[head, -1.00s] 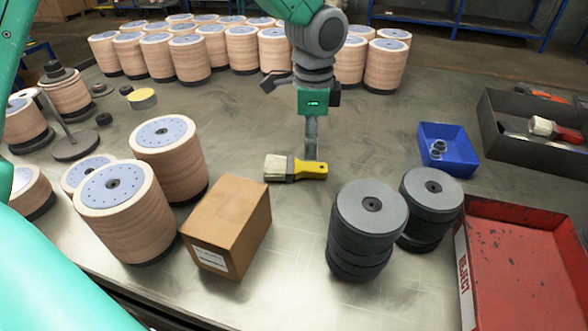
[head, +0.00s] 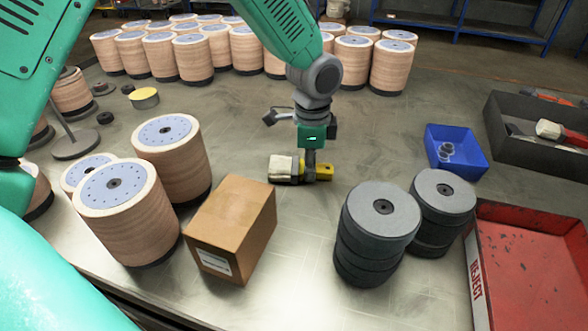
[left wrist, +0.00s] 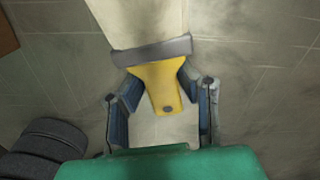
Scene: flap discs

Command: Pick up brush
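The brush (head: 284,168) has pale bristles, a grey metal band and a yellow handle. It is near the middle of the table in the head view, bristles to the left. My left gripper (head: 309,166) comes down over the handle from above. In the left wrist view, the brush (left wrist: 153,82) points away from the palm, and the fingers of the left gripper (left wrist: 160,84) press in on both sides of the handle near the band. Whether the brush is clear of the table is hard to tell. My right gripper is not in view.
A cardboard box (head: 232,229) stands in front of the brush, with stacked grey discs (head: 376,232) to its right. Wrapped disc stacks (head: 120,212) stand left and along the back. A blue bin (head: 455,150), a dark tray (head: 500,125) and a red reject tray (head: 530,265) are at right.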

